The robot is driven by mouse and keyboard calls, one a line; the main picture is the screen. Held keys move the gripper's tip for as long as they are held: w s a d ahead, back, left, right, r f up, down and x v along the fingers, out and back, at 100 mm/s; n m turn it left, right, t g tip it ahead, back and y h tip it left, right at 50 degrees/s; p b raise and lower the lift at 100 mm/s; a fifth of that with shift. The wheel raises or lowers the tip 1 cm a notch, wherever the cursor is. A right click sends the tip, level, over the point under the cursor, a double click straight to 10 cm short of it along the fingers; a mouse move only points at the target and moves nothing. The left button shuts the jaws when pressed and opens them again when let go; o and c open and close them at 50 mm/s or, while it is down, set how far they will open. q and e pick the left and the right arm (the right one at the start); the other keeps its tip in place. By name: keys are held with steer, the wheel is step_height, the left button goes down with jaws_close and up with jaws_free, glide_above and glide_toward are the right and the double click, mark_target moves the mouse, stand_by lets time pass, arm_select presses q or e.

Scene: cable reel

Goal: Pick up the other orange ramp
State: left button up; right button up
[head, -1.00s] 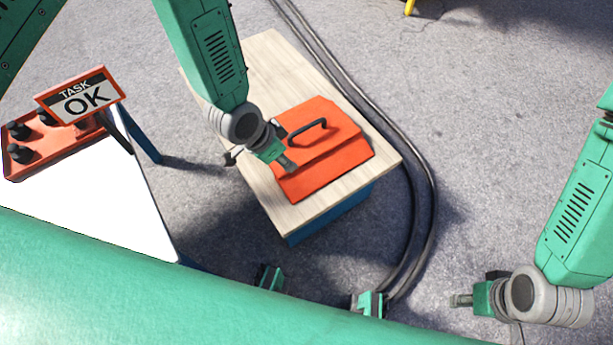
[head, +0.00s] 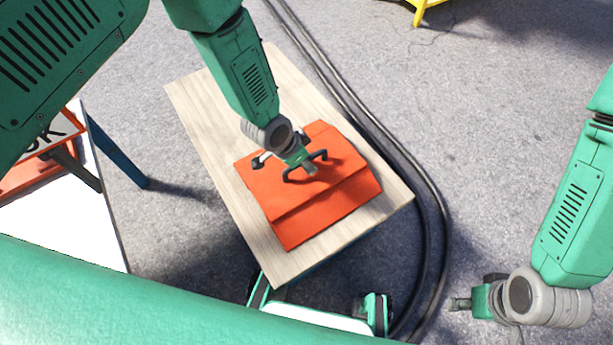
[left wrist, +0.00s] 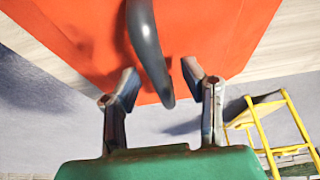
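An orange ramp (head: 330,205) with a black handle (head: 302,167) on top lies on a light wooden table. My left gripper (head: 308,168) is over the ramp, right at its handle. In the left wrist view the gripper (left wrist: 160,85) is open, with the ramp (left wrist: 85,40) beyond its fingers. The dark handle (left wrist: 145,40) runs into the space between the two fingertips; the fingers do not visibly close on it. My right gripper (head: 460,303) is at the lower right, above the floor and away from the table; its finger gap is too small to tell.
The wooden table (head: 215,115) has bare top around the ramp. Black cables (head: 432,230) run on the floor along its right side. A white-topped table (head: 70,225) with an orange sign (head: 45,140) stands at left. A yellow stand (head: 422,10) is at the top.

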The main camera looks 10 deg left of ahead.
arm_select(q)
steer(key=shift+w+a+f, duration=0.1)
steer(key=shift+a+f, duration=0.05)
steer(key=shift+f, duration=0.05)
steer(key=shift+d+f, duration=0.1)
steer(key=shift+d, duration=0.1)
steer(key=shift+a+f, duration=0.15)
stand_by(0.4)
steer(key=shift+c, duration=0.5)
jaws_close()
steer(key=shift+w, duration=0.15)
